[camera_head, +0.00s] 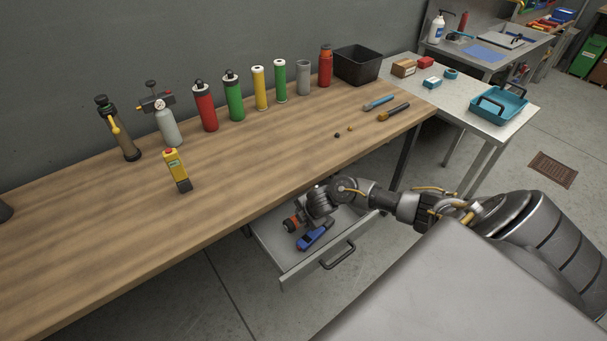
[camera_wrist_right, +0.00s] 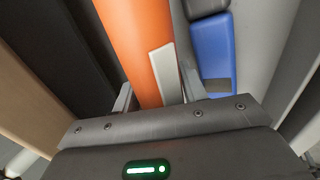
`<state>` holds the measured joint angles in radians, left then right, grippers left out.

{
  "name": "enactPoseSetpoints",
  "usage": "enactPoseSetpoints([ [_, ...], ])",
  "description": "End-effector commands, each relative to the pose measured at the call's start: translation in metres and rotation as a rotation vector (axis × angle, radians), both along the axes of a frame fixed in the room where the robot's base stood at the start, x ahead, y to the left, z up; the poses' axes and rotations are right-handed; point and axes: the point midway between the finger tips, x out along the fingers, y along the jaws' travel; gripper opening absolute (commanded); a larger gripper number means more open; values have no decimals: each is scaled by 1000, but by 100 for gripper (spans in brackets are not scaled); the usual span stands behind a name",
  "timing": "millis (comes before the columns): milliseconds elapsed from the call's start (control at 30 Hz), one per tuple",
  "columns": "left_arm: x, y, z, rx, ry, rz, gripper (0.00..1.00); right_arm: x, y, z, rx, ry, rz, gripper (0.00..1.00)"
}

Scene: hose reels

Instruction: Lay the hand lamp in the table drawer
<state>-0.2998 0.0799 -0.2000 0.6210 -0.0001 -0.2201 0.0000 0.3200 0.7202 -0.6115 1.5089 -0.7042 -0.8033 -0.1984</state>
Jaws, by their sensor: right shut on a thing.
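The hand lamp, an orange cylinder with dark ends (camera_head: 291,223), is at the left side of the open table drawer (camera_head: 285,262). My right gripper (camera_head: 303,214) reaches down into the drawer and is shut on the lamp. In the right wrist view the orange body (camera_wrist_right: 138,38) with a pale patch lies between the two fingers (camera_wrist_right: 155,95). The gripper hides part of the lamp in the head view. I cannot tell whether the lamp rests on the drawer floor. My left gripper is not in view.
A blue tool (camera_head: 315,236) lies in the drawer, right beside the lamp. The drawer's dark handle (camera_head: 338,256) is at its front. Several bottles and canisters stand along the back of the wooden table (camera_head: 240,180), with a yellow device (camera_head: 176,168) before them.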

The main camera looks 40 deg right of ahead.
Motion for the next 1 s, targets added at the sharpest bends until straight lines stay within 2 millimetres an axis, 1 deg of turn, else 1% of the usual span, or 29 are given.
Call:
enactPoseSetpoints([
  [33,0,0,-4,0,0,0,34,0,0,-4,0,-1,0,14],
  [100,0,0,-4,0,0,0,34,0,0,-5,0,-1,0,14],
  [367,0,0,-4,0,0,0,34,0,0,-5,0,0,0,14],
  [400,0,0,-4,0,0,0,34,0,0,-5,0,0,0,45],
  [567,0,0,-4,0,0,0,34,0,0,-5,0,0,0,66],
  [600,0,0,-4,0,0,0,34,0,0,-5,0,0,0,68],
  [867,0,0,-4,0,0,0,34,-1,0,-4,0,1,0,68],
  [1000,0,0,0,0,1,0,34,-7,0,9,0,0,1,68],
])
